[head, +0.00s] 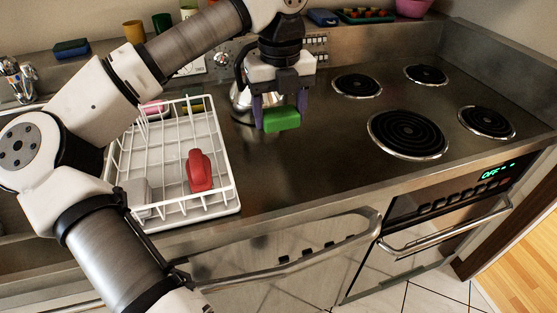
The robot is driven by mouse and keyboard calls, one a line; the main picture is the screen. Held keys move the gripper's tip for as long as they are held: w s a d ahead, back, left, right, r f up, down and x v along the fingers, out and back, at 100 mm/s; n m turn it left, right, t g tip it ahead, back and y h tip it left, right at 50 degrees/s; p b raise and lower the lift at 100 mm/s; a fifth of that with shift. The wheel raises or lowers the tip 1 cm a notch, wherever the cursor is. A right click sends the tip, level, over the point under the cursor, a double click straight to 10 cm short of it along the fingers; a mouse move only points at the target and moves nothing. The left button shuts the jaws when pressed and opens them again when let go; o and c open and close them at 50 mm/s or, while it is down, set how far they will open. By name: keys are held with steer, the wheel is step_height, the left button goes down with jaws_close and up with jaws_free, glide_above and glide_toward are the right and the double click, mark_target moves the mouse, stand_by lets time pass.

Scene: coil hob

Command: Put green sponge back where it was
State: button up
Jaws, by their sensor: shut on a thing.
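The green sponge (282,120) is a small green block. My gripper (280,112) is shut on it, with its purple fingers on either side. It appears held above the dark counter, just left of the coil burners. The exact gap below the sponge is hard to tell from this angle.
A white dish rack (222,172) with a red item (199,171) and a grey item (139,192) stands left. A metal kettle-like object (241,100) sits behind my gripper. Coil burners (408,134) lie right. A back ledge holds a blue sponge (71,48), cups (134,32) and a pink bowl (413,8). Counter in front is clear.

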mark_target(279, 172)
step_height(279, 172, down, 13)
steer(key=shift+r+p, duration=0.1)
steer(key=shift+p, duration=0.8)
steer(key=shift+f, duration=0.2)
steer(key=o, duration=1)
steer(key=shift+r, duration=0.1)
step_height(279, 172, up, 12)
steer(key=shift+r+b, duration=0.15)
steer(key=shift+b, duration=0.75)
